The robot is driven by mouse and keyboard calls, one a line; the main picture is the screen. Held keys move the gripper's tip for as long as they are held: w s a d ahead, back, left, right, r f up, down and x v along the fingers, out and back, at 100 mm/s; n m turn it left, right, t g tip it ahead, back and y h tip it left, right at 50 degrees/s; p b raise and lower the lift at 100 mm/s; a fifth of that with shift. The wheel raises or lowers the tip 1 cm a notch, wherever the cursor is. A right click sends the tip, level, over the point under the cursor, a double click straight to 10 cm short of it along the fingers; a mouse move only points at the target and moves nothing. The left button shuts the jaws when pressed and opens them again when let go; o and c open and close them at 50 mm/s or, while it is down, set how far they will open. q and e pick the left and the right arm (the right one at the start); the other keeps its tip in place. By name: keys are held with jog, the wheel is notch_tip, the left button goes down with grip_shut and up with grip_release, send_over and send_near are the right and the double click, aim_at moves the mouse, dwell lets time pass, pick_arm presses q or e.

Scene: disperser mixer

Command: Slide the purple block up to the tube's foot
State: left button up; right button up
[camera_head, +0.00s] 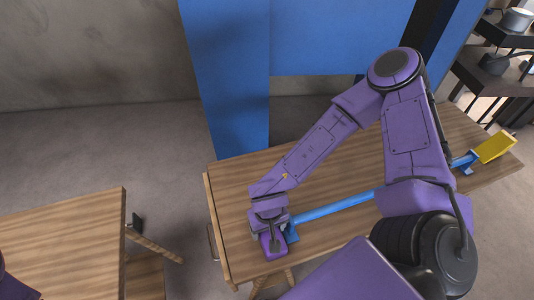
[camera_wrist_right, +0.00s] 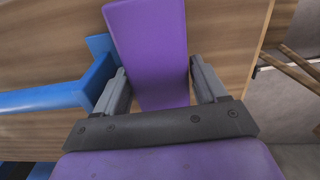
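The purple block (camera_head: 273,246) is on the wooden table near its left front corner. In the right wrist view the purple block (camera_wrist_right: 150,50) fills the space between the two grey fingers. My right gripper (camera_head: 268,229) reaches down over it; in the wrist view its fingertips (camera_wrist_right: 158,72) meet the block's sides. The blue tube (camera_head: 335,205) runs along the table, and its blue foot (camera_head: 291,232) stands just right of the block. In the wrist view the foot (camera_wrist_right: 101,47) is close to the block's left side, partly behind a finger. My left gripper is out of view.
A yellow piece (camera_head: 495,146) sits at the tube's far right end. The table's left edge (camera_head: 214,225) is close to the block. A second wooden table (camera_head: 65,240) stands at the left, across a gap. A blue frame (camera_head: 230,90) rises behind.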

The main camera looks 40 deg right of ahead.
jog(key=shift+o, duration=1.3)
notch_tip(320, 180, up, 10)
jog(key=p, duration=0.1)
jog(key=shift+r, duration=0.25)
